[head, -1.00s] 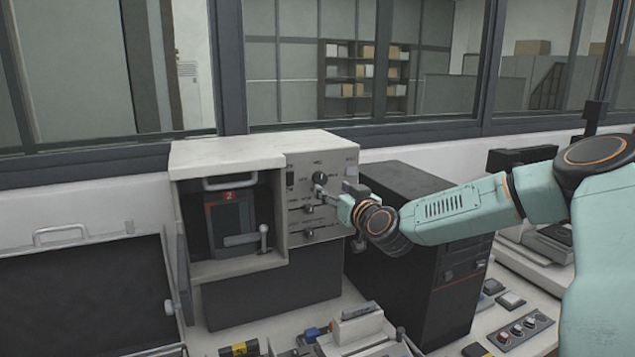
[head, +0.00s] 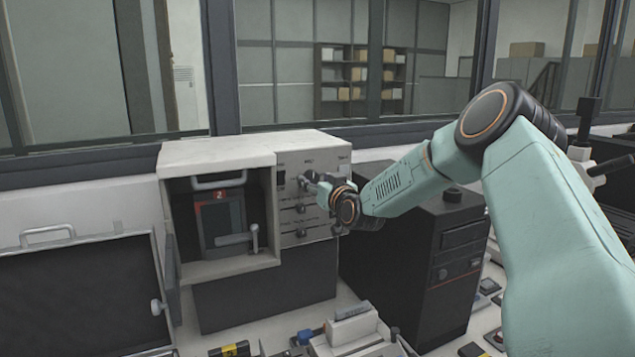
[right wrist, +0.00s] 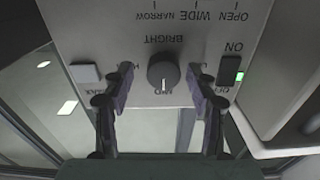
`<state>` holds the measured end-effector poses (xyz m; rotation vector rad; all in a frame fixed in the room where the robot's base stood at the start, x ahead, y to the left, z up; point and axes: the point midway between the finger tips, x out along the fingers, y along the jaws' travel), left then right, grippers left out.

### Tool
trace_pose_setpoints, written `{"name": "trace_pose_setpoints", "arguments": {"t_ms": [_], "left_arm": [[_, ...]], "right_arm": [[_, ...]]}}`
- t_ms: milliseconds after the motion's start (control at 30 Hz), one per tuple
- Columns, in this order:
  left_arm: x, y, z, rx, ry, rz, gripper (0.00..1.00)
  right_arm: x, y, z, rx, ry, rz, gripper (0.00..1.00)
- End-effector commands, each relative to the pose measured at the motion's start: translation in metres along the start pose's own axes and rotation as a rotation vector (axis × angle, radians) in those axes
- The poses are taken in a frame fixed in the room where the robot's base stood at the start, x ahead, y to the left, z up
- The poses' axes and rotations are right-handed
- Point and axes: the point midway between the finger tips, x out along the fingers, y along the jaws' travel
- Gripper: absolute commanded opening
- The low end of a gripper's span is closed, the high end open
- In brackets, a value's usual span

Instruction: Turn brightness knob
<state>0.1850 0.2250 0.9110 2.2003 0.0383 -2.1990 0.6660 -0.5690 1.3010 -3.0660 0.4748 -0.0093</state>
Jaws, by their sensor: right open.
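The brightness knob (right wrist: 163,72) is a round dark knob with a light pointer line. It sits on the press's control panel under the label "BRIGHT", upside down in the right wrist view. My right gripper (right wrist: 163,95) is open, with one finger on each side of the knob and a clear gap to both. In the head view my right gripper (head: 310,184) is at the upper part of the panel (head: 322,235) and partly covers the knobs. The pointer is toward the "MID" mark. My left gripper is not in view.
A black rocker switch (right wrist: 230,70) with a green light and a pale square button (right wrist: 85,73) flank the knob. More knobs (head: 301,209) sit lower on the panel. A black computer tower (head: 425,270) stands right of the press, below my right arm.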

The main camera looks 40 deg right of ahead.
Motion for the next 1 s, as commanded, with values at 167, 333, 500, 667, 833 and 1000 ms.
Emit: {"name": "trace_pose_setpoints", "arguments": {"t_ms": [167,333,500,667,833,1000], "left_arm": [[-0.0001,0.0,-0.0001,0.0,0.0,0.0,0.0],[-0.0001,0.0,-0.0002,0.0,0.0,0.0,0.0],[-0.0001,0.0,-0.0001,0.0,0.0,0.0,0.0],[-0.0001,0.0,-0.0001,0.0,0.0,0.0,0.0],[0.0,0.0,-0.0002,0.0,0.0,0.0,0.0],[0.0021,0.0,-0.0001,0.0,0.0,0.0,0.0]], "right_arm": [[-0.0001,-0.0001,-0.0002,0.0,0.0,0.0,0.57],[-0.0003,0.0002,-0.0002,0.0,0.0,0.0,0.42],[-0.0004,0.0004,-0.0001,0.0,0.0,0.0,0.28],[-0.0003,0.0011,-0.0001,0.001,0.0,0.002,0.14],[-0.0003,0.0004,-0.0004,0.0,0.001,0.0,0.03],[-0.0003,0.0004,-0.0003,0.016,0.001,0.0,0.03]]}}
